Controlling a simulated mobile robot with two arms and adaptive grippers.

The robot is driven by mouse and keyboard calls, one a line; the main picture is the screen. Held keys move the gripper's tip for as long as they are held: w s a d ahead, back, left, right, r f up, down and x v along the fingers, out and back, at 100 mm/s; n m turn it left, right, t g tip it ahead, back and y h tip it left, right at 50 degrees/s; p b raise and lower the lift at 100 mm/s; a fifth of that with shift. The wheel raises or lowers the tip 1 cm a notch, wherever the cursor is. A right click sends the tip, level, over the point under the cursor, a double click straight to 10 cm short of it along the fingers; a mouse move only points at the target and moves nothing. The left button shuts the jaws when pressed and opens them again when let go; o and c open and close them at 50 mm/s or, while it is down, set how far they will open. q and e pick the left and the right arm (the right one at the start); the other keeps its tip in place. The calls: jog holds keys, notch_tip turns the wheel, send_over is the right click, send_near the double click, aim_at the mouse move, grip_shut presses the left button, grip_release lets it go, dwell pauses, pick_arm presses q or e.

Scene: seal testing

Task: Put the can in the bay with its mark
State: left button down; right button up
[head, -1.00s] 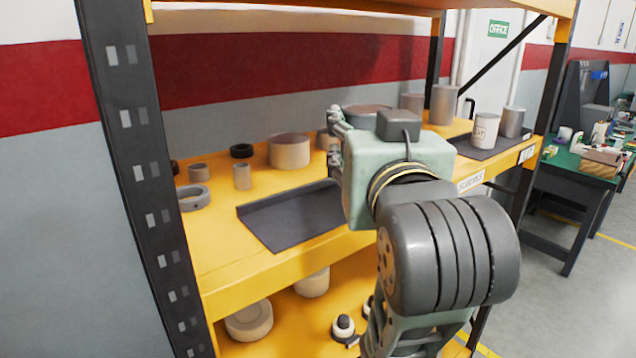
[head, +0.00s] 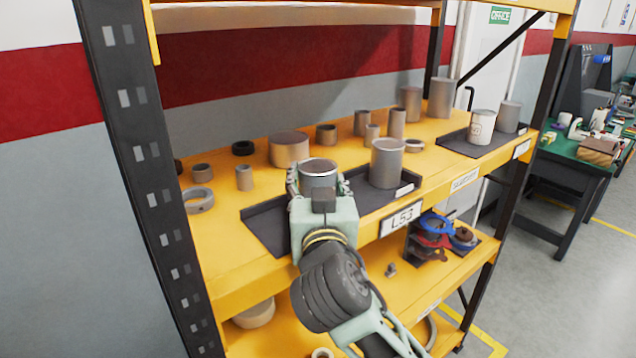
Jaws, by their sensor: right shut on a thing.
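My right gripper (head: 320,188) is shut around a grey can (head: 318,168) with a dark, rimmed top. The can is upright, over the left part of a dark tray-like bay (head: 264,232) on the yellow shelf. The gripper hides the can's lower part, so I cannot tell whether it touches the bay floor. Another grey can (head: 387,160) stands in the same bay, to the right. A sign reading L53 (head: 402,218) is on the shelf edge below. A second dark bay (head: 462,146) holds a white can with a mark (head: 482,126) and a grey can (head: 509,117). My left gripper is out of view.
Behind the bay stand several brown and grey cylinders and rings, including a wide brown one (head: 289,150). A black upright post (head: 150,180) bounds the shelf at left. The lower shelf holds coloured parts (head: 436,235). Bare shelf (head: 222,248) lies left of the bay.

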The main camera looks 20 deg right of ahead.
jog(key=shift+f, duration=0.15)
jog(key=shift+f, duration=0.1)
jog(key=shift+f, duration=0.15)
jog(key=o, duration=1.4)
